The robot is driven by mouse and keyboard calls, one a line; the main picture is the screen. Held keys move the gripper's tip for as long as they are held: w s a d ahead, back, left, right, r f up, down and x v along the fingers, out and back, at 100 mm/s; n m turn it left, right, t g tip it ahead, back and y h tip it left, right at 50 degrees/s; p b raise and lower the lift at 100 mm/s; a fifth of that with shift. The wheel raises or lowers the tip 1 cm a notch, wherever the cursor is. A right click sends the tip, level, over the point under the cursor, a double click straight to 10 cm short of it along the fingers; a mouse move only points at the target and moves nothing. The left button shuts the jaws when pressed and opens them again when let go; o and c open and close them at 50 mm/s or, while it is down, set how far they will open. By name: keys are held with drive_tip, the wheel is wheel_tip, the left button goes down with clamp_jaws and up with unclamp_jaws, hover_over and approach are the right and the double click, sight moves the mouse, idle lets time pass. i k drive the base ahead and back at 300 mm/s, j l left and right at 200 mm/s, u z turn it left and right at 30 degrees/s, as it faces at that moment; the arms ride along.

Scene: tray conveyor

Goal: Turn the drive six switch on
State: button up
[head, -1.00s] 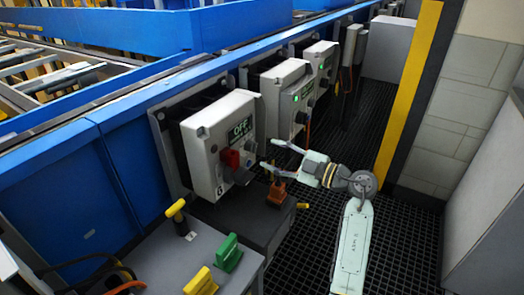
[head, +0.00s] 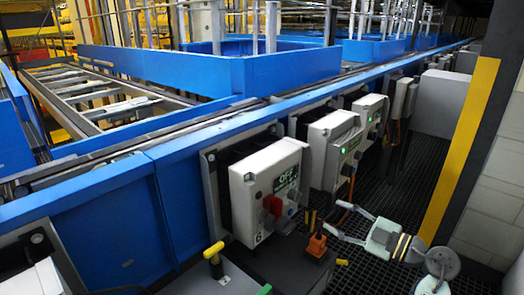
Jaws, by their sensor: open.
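The drive six box (head: 264,193) is light grey, marked 6 at its lower corner, and fixed to the blue conveyor side. Its label (head: 286,178) reads OFF. A red switch handle (head: 272,206) sits on its front face below the label. My gripper (head: 352,223) is open and empty, to the right of the box and apart from it, with its fingers pointing left towards it. The exact gap in depth is hard to tell.
More grey drive boxes (head: 333,150) with green lights line the conveyor (head: 110,215) farther back. An orange plug-like part (head: 317,246) stands below my gripper. A yellow T-handle (head: 214,256) is at lower left. A yellow-black post (head: 463,140) stands at right.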

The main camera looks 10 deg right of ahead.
sight(280, 224)
drive_tip(key=k+l, duration=0.8)
drive_tip(key=l, duration=0.1)
